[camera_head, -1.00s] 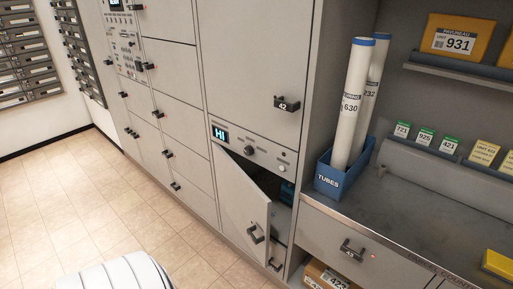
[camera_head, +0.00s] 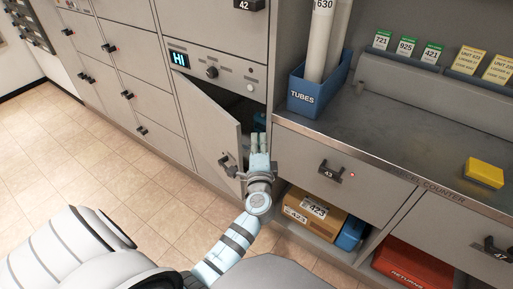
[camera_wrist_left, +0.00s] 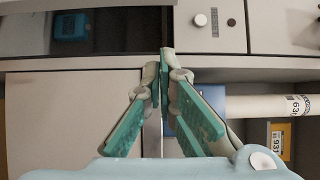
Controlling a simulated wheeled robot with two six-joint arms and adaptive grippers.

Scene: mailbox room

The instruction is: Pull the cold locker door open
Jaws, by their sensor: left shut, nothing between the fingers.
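The cold locker door (camera_head: 208,122) is a grey panel standing partly open below a control panel (camera_head: 212,72) with a lit "HI" display. Its dark handle (camera_head: 228,164) is on the outer face near the free edge. My left gripper (camera_head: 259,142) is shut and empty, at the free edge on the opening side, right of the handle. Whether it touches the door I cannot tell. In the left wrist view the shut fingertips (camera_wrist_left: 164,58) point at the locker, with the door panel (camera_wrist_left: 70,108) at left and a blue item (camera_wrist_left: 71,26) inside. My right gripper is out of view.
A blue tubes bin (camera_head: 310,92) stands on the counter (camera_head: 390,125) right of the locker. Drawer 43 (camera_head: 340,160) is close right of my gripper. A cardboard box (camera_head: 315,213) and red returns bin (camera_head: 415,265) sit below. The tiled floor (camera_head: 110,150) at left is clear.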

